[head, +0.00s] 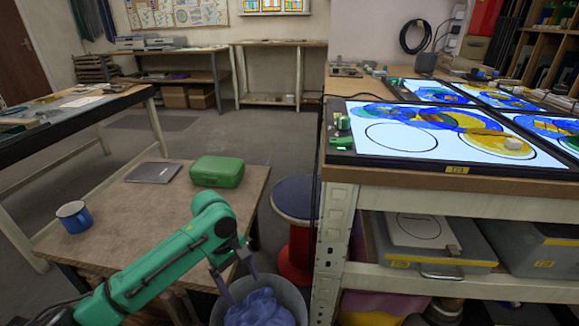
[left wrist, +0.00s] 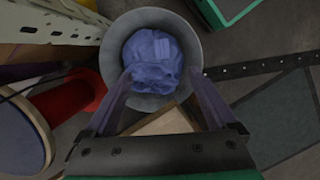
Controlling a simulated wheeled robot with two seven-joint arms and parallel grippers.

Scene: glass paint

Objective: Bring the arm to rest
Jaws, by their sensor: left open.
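My left arm (head: 165,260) is green and reaches in from the lower left in the head view. My left gripper (head: 238,284) hangs down above a grey bin (head: 291,289) with crumpled blue material (head: 262,310) in it. In the left wrist view the left gripper (left wrist: 161,78) has its two fingers spread apart, with nothing seen held between them. The bin (left wrist: 113,35) and the blue material (left wrist: 151,58) lie beyond the fingertips there. My right gripper is not in view.
A wooden table (head: 130,208) bears a green case (head: 217,171), a blue mug (head: 74,216) and a dark flat item (head: 153,172). A round stool (head: 295,195) stands by the bin. A workbench (head: 345,171) with lit painted panels (head: 400,138) is at right.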

